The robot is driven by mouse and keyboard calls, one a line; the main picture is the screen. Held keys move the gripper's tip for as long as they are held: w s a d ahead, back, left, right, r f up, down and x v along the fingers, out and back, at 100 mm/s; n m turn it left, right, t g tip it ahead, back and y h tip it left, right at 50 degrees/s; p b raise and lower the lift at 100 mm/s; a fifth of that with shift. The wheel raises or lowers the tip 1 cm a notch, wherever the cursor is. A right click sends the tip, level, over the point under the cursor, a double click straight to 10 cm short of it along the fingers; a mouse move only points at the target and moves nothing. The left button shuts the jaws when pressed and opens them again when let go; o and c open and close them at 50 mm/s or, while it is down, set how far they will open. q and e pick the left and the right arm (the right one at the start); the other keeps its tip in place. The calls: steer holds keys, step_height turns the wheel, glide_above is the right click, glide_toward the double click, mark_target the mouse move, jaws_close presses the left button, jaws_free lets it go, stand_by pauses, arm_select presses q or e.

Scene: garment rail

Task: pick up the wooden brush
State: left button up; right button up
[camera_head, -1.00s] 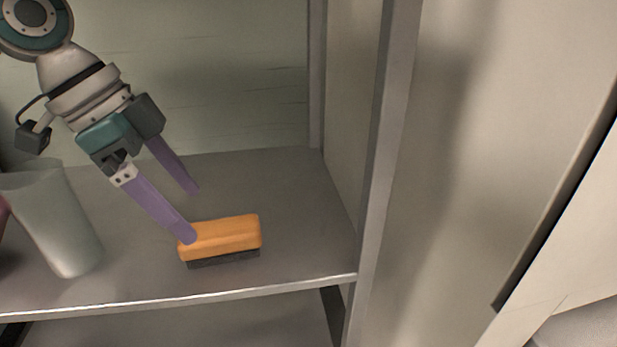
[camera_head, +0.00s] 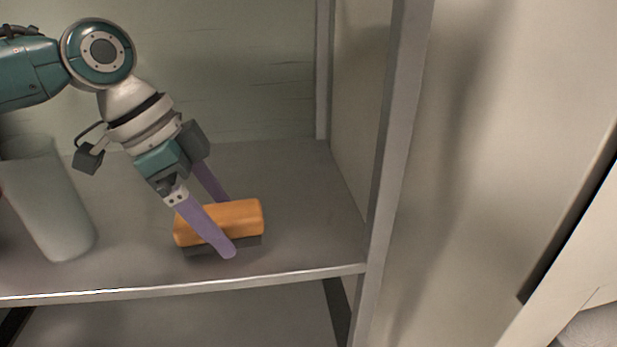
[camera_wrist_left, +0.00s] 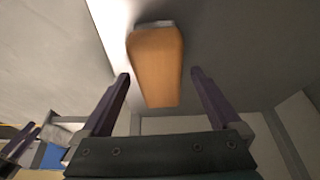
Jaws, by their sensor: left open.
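The wooden brush (camera_head: 243,216) has an orange wooden back and dark bristles, and lies bristles down on the shelf near its front edge. It also shows in the left wrist view (camera_wrist_left: 156,66), between the two fingers and beyond their tips. My left gripper (camera_head: 229,228) is open, with one purple finger in front of the brush and the other behind it. The fingers hide part of the brush's middle. In the left wrist view the left gripper (camera_wrist_left: 161,75) has a gap on both sides of the brush.
A pale, tall cup (camera_head: 48,205) stands on the shelf (camera_head: 310,215) left of the brush. A metal upright (camera_head: 397,130) and a side panel bound the shelf on the right. The shelf between brush and upright is clear.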

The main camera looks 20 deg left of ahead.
mark_target(229, 214)
arm_select(q)
steer(key=shift+f, duration=0.25)
stand_by(0.4)
steer(key=c, duration=1.5)
steer(key=shift+r, duration=0.15)
steer(key=r+p, duration=0.1)
steer(key=r, duration=0.1)
steer(key=r+p, duration=0.1)
steer(key=r, duration=0.1)
steer(key=shift+s+d+r+p, duration=0.1)
steer(key=shift+s+p, duration=0.15)
steer(key=shift+p, duration=0.05)
steer(key=shift+s+d+f+p, duration=0.1)
steer(key=shift+s+d+p, duration=0.75)
steer(key=shift+s+d, duration=1.2)
steer(key=shift+s+d+f+p, duration=0.1)
steer(key=shift+s+d+p, duration=0.85)
steer(key=shift+s, duration=1.95)
steer(key=shift+s+d+f+p, duration=0.1)
steer(key=shift+s+d+p, duration=0.7)
steer(key=shift+s+d, duration=1.25)
steer(key=shift+s+a, duration=0.45)
